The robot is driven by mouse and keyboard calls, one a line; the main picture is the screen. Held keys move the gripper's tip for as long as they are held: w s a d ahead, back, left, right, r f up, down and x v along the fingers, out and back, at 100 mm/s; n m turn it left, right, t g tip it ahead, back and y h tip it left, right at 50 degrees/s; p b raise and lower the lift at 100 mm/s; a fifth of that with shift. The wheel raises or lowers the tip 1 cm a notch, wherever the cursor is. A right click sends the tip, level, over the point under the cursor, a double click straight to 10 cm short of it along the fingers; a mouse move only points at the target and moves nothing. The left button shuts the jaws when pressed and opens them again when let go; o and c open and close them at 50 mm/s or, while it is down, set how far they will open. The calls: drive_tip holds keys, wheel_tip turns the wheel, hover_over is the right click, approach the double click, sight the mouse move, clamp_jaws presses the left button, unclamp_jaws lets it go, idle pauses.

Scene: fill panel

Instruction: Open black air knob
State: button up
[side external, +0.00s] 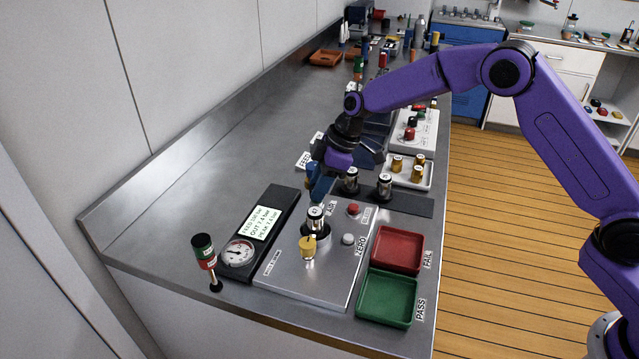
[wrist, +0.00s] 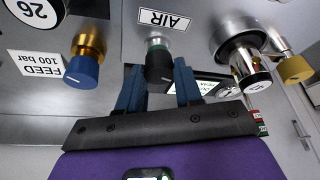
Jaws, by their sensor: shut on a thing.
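The black air knob (wrist: 159,67) is in the upper middle of the wrist view, below the AIR label (wrist: 163,19) and on a silver stem with a green ring. My gripper (wrist: 159,82) has its two blue fingers on either side of the knob, shut on it. In the side view my gripper (side external: 318,187) reaches down at the far edge of the silver panel (side external: 285,272), near the AIR label (side external: 331,208). The knob is hidden there behind the fingers and nearby parts.
In the wrist view a blue knob (wrist: 82,70) by the FEED label (wrist: 36,62) is on the left. A numbered cylinder (wrist: 250,72) and yellow knob (wrist: 295,69) are on the right. The bench's left side is clear.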

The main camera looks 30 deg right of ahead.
drive_tip(key=shift+n, duration=0.6)
drive_tip(key=shift+g, duration=0.3)
drive_tip(key=o, duration=1)
drive_tip(key=shift+o, duration=0.2)
drive_tip(key=v, duration=1.7)
drive_tip(key=shift+r, duration=0.25)
